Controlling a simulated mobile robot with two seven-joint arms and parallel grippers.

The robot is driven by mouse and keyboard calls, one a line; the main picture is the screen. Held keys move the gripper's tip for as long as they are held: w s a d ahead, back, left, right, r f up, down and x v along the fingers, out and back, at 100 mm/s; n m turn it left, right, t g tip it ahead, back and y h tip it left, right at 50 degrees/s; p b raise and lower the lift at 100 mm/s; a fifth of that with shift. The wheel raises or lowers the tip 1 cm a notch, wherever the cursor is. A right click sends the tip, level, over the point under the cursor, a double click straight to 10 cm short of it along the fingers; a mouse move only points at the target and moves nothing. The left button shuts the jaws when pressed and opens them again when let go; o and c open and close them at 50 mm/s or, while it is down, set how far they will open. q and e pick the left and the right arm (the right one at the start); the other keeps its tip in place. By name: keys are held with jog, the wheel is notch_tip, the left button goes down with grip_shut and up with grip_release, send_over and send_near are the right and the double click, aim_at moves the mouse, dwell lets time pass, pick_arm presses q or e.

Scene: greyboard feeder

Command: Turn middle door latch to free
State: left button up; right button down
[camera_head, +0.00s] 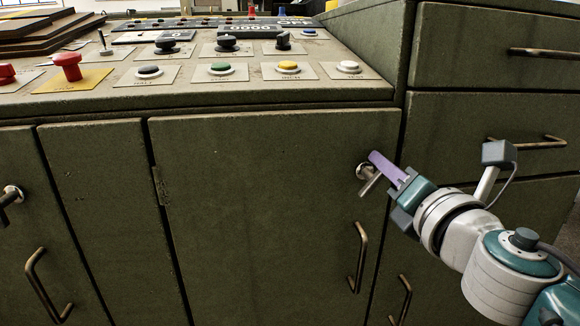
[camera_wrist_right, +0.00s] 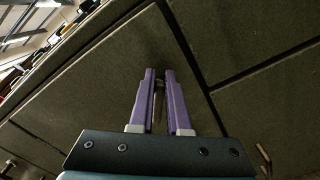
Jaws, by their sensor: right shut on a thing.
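The middle door (camera_head: 260,210) is a closed dark green panel with a hinge on its left edge. Its latch (camera_head: 369,185) is a small metal lever on a round boss near the door's upper right corner, and the lever slants down to the left. My right gripper (camera_head: 378,160) comes in from the right with its purple fingers at the latch. In the right wrist view the fingers (camera_wrist_right: 159,88) are close together with the latch (camera_wrist_right: 159,87) between them, shut on it. The fingers hide part of the latch. My left gripper is not in view.
A bronze pull handle (camera_head: 358,257) sits below the latch on the door. Drawers with a handle (camera_head: 538,53) stand to the right. The control panel above carries a red mushroom button (camera_head: 68,66) and several other buttons. Another latch (camera_head: 11,194) shows at far left.

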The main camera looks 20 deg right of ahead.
jog(key=shift+s+d+f+m+b, duration=0.15)
jog(key=shift+f+m+b, duration=0.25)
jog(key=shift+m, duration=1.35)
jog(key=shift+w+d+f+m+b, duration=0.15)
jog(key=shift+f+m+b, duration=0.25)
jog(key=shift+m, duration=1.3)
jog(key=shift+s+d+f+m+b, duration=0.15)
jog(key=shift+d+f+m+b, duration=0.25)
jog(key=shift+m, duration=1.35)
jog(key=shift+a+r+m, duration=0.1)
jog(key=shift+a+m, duration=0.05)
jog(key=shift+m, duration=0.15)
jog(key=c, duration=0.9)
grip_release()
jog(key=shift+s, duration=0.1)
